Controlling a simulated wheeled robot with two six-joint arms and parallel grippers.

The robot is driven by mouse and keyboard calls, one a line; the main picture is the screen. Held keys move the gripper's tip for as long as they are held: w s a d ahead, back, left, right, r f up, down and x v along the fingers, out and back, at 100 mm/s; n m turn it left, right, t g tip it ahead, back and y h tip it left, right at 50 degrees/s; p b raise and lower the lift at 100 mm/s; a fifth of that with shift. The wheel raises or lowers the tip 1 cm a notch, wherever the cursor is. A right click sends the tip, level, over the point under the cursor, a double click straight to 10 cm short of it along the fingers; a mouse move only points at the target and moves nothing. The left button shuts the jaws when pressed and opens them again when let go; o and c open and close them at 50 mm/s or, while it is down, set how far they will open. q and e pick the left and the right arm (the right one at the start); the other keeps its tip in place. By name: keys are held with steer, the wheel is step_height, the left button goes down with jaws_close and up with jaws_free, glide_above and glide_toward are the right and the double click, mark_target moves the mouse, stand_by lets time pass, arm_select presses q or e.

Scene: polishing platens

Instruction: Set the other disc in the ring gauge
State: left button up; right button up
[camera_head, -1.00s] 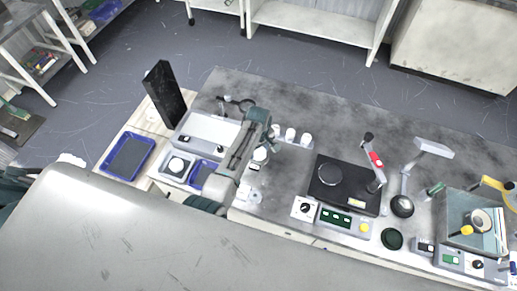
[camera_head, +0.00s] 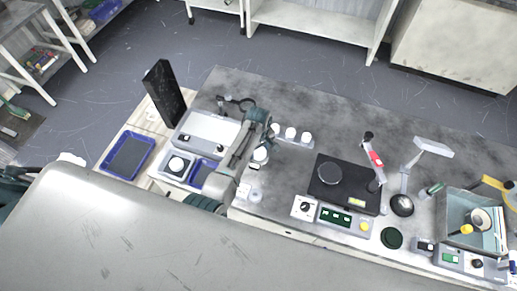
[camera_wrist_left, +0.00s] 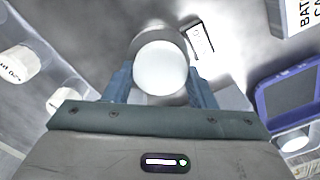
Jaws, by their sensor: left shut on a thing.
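My left gripper (camera_head: 262,145) is over the bench, left of its middle. It is shut on a round, white-topped piece (camera_wrist_left: 161,68), which sits between the two blue-grey fingers in the wrist view. The piece also shows as a small white round shape in the head view (camera_head: 260,156). A grey round rim (camera_wrist_left: 146,36) shows just behind it in the wrist view, beside a small white card (camera_wrist_left: 200,38). I cannot tell whether this rim is the ring gauge, or whether the held piece touches it. My right gripper is out of view.
Several white-capped jars (camera_head: 290,133) stand right of the gripper. A blue tray (camera_head: 203,170) and a white round piece on a pale unit (camera_head: 177,164) lie to its left. A black plate unit (camera_head: 343,193) stands farther right. The bench's back strip is mostly clear.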

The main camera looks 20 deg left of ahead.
arm_select(q)
steer(key=shift+f, duration=0.15)
stand_by(0.3)
steer(key=o, duration=1.1)
steer(key=shift+r, duration=0.35)
step_height(320, 180, up, 10)
steer(key=b, duration=0.2)
